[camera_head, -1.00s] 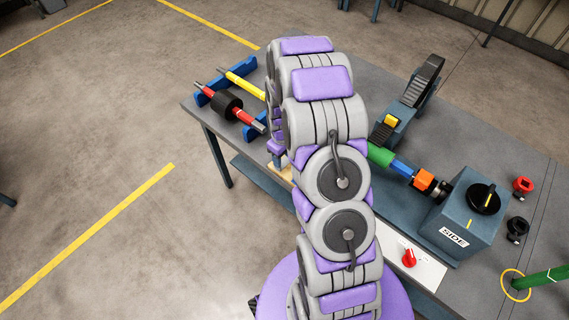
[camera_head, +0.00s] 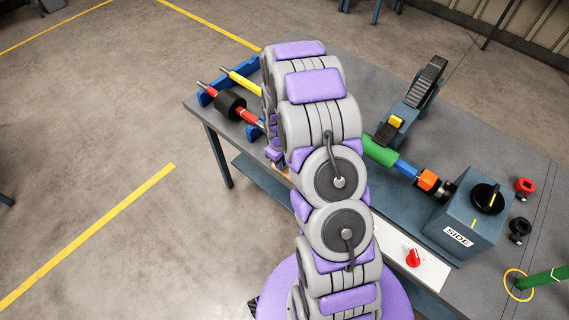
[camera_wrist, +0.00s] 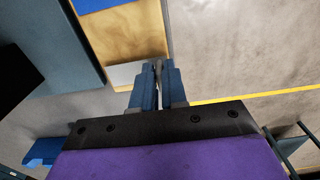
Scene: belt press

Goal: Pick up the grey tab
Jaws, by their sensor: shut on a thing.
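My gripper (camera_wrist: 159,78) shows in the wrist view, its two blue-grey fingers close together at the middle. It is shut on a thin pale-grey piece, the grey tab (camera_wrist: 158,70), of which only a narrow upright sliver shows between the fingertips. The rest of the tab is hidden by the fingers. In the head view my own arm hides the gripper and the tab.
A wooden board (camera_wrist: 125,35) with a blue patch lies beyond the fingers, a pale strip at its near end. The workbench (camera_head: 470,135) carries a red-and-black roller (camera_head: 230,105), a yellow bar (camera_head: 243,84) and a SIDE box (camera_head: 465,225). Open floor lies left.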

